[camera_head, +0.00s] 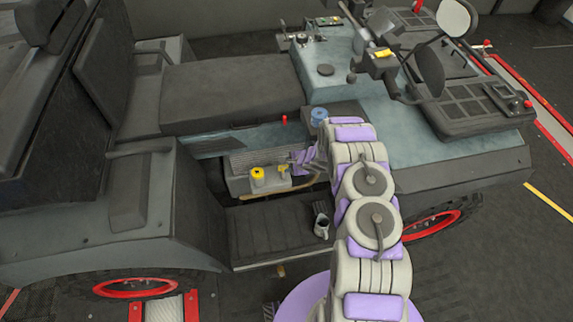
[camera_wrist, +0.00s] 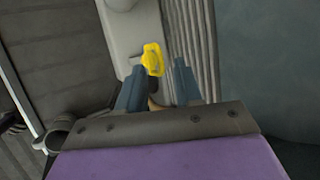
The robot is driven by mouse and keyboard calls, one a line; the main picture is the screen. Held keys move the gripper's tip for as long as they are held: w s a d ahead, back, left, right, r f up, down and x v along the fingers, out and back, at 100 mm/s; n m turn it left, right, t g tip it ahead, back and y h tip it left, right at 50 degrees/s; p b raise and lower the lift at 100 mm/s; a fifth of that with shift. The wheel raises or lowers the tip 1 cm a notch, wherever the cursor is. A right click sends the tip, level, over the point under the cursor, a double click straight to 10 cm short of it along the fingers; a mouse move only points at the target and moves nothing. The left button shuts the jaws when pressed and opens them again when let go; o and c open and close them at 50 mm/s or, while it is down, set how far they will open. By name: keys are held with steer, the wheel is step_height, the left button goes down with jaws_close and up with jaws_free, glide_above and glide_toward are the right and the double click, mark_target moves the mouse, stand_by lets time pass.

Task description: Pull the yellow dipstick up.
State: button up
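The yellow dipstick (camera_wrist: 153,58) shows its ring-shaped handle in the wrist view, standing out from a light grey engine part. In the head view the dipstick (camera_head: 284,168) is a small yellow spot just left of my gripper (camera_head: 296,163). In the wrist view my gripper (camera_wrist: 160,66) is open, with its two blue-grey fingers apart. The ring appears between the fingertips, nearer the left one, with a visible gap to the right finger. I cannot tell whether the left finger touches it. The lower part of the dipstick is largely hidden.
A round yellow cap (camera_head: 257,174) sits on the engine left of the dipstick. A blue cap (camera_head: 319,115) and a small red knob (camera_head: 284,119) are above the engine bay. The vehicle's black seat (camera_head: 232,92) and dark footboard (camera_head: 270,230) border the bay.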

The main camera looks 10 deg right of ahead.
steer(key=shift+x, duration=0.95)
steer(key=shift+c, duration=0.3)
jaws_close()
steer(key=shift+w+r, duration=0.1)
steer(key=shift+w+r, duration=0.1)
stand_by(0.3)
